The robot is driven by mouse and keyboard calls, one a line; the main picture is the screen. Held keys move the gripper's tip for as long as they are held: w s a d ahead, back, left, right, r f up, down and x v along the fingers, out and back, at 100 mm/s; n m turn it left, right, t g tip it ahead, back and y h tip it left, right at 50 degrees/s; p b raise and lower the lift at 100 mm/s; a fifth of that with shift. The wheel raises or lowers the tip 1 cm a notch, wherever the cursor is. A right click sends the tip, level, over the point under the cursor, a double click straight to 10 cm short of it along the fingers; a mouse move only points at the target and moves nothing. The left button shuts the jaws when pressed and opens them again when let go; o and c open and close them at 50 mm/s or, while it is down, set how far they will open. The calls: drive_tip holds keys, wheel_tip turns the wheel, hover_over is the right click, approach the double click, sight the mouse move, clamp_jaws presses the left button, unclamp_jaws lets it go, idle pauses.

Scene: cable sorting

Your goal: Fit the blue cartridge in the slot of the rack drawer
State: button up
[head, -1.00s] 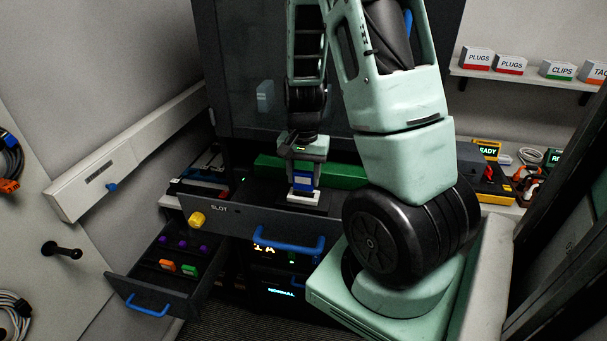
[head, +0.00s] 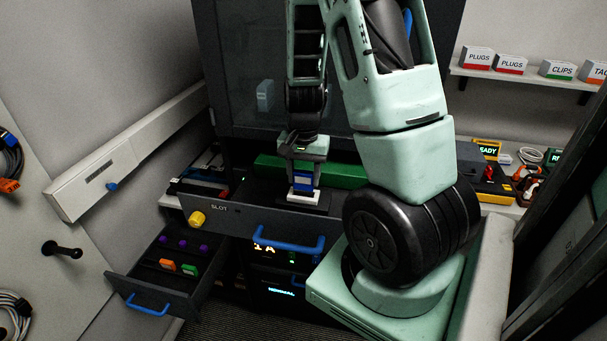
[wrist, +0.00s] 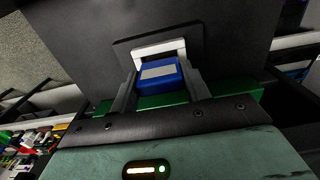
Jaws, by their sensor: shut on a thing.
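The blue cartridge (head: 303,182) has a pale label and shows between my gripper's fingers; it also shows in the wrist view (wrist: 158,75). My gripper (head: 303,187) points down over the open rack drawer (head: 230,209), shut on the cartridge. In the wrist view the fingers (wrist: 158,86) flank it on both sides. The slot (wrist: 160,48) has a white frame on a dark plate, right at the cartridge's far end. The cartridge's lower end meets the white frame; how deep it sits inside I cannot tell.
A lower drawer (head: 160,270) at the left stands open with purple, orange and green pieces. A green block (head: 345,175) lies behind my gripper.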

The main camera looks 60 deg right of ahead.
drive_tip(key=shift+f+b, duration=1.1)
drive_tip(key=shift+f, duration=0.3)
idle(1.3)
drive_tip(key=o, duration=1.5)
drive_tip(key=shift+r, duration=0.15)
drive_tip(key=shift+r+p, duration=3.25)
drive_tip(key=shift+r, duration=0.15)
